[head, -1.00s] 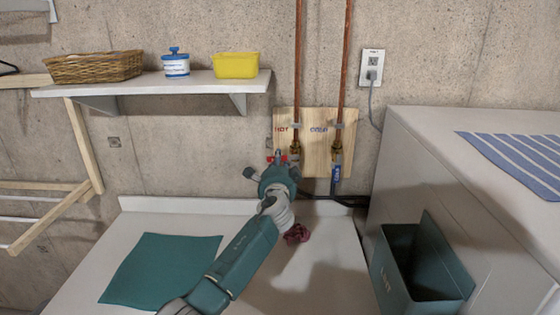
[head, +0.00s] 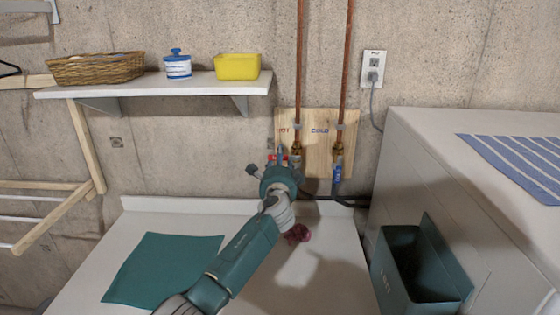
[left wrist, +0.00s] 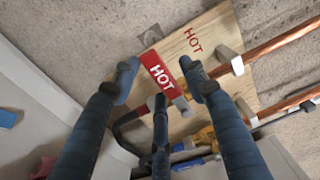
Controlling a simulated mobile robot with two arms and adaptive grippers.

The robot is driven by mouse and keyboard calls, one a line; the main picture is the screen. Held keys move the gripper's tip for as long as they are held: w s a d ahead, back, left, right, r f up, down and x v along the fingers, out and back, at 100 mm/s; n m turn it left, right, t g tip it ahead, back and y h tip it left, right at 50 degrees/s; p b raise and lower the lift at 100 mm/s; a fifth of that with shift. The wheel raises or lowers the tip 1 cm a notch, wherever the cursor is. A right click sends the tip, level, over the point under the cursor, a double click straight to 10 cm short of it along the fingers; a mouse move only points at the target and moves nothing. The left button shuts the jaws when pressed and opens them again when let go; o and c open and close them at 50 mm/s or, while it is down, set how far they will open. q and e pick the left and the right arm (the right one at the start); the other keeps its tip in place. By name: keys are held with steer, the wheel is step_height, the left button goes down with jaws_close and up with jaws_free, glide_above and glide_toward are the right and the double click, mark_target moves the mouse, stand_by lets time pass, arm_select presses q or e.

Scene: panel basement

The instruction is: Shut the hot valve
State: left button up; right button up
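The hot valve's red lever marked HOT (left wrist: 160,74) shows in the left wrist view, lying roughly across the line of its copper pipe. In the head view only bits of its red show behind my left gripper (head: 279,160). In the left wrist view the left gripper (left wrist: 158,80) has its fingers spread, two on either side of the lever and one below it. Gaps show beside the lever; I cannot tell whether any finger touches it. The hot valve's brass body (head: 297,148) is partly hidden. My right gripper is in neither view.
The cold valve's blue handle (head: 337,172) hangs along its pipe, close to the right. A wooden board (head: 317,165) backs both valves. A dark red crumpled thing (head: 297,234) lies on the white counter (head: 325,265) below. A white shelf (head: 200,84) is at upper left.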

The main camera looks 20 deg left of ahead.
arm_select(q)
steer(key=v, duration=1.2)
stand_by(0.5)
